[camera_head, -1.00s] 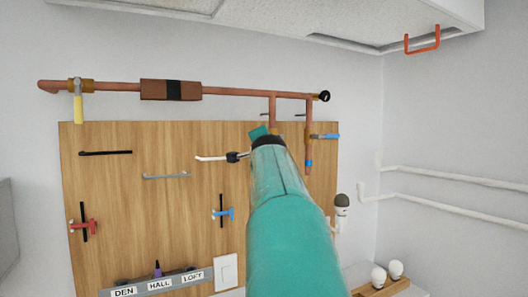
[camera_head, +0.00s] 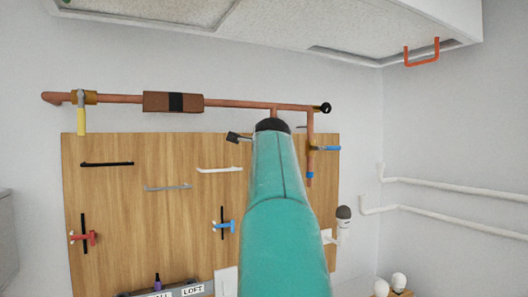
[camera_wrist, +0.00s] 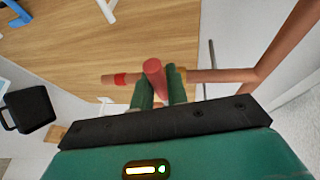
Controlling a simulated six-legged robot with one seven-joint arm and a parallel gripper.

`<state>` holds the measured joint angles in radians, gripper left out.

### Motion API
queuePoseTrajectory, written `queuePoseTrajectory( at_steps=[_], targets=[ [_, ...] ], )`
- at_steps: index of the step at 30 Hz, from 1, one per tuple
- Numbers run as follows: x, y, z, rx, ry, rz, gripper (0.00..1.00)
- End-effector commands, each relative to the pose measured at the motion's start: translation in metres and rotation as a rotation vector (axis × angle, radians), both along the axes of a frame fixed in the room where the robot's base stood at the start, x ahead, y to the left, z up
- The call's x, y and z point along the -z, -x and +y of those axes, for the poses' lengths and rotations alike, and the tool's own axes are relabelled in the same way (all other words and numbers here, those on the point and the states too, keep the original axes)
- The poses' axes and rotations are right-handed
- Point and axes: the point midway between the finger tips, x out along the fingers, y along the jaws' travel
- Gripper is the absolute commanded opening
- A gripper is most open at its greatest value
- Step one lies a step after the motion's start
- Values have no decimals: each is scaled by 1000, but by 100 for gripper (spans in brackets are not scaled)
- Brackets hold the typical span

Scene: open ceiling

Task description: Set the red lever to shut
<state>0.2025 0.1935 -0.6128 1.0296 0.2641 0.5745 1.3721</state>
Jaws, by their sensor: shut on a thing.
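The red lever (camera_wrist: 153,75) shows in the wrist view as a short red bar between my gripper's green fingers, in front of a copper pipe (camera_wrist: 222,76) with a red band (camera_wrist: 121,79). My gripper (camera_wrist: 158,88) is shut on the lever. Where the lever joins its valve is hidden. In the head view my teal arm rises in front of the board and covers both the gripper and the red lever.
A wooden board (camera_head: 120,205) carries several bars, a red cross-shaped fitting (camera_head: 83,237) and a blue one (camera_head: 225,226). A yellow lever (camera_head: 81,120) and a blue lever (camera_head: 327,148) are on the pipework. An orange handle (camera_head: 422,52) hangs from the ceiling unit.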

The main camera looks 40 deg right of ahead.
Motion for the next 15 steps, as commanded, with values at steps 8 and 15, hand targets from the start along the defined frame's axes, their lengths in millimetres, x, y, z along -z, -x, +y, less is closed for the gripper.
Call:
queuePoseTrajectory(
  at_steps=[8, 15],
  targets=[
    [-1, 1, -1, 1, 0, -4, 31],
    [-1, 0, 0, 1, 1, -3, 37]
  ],
)
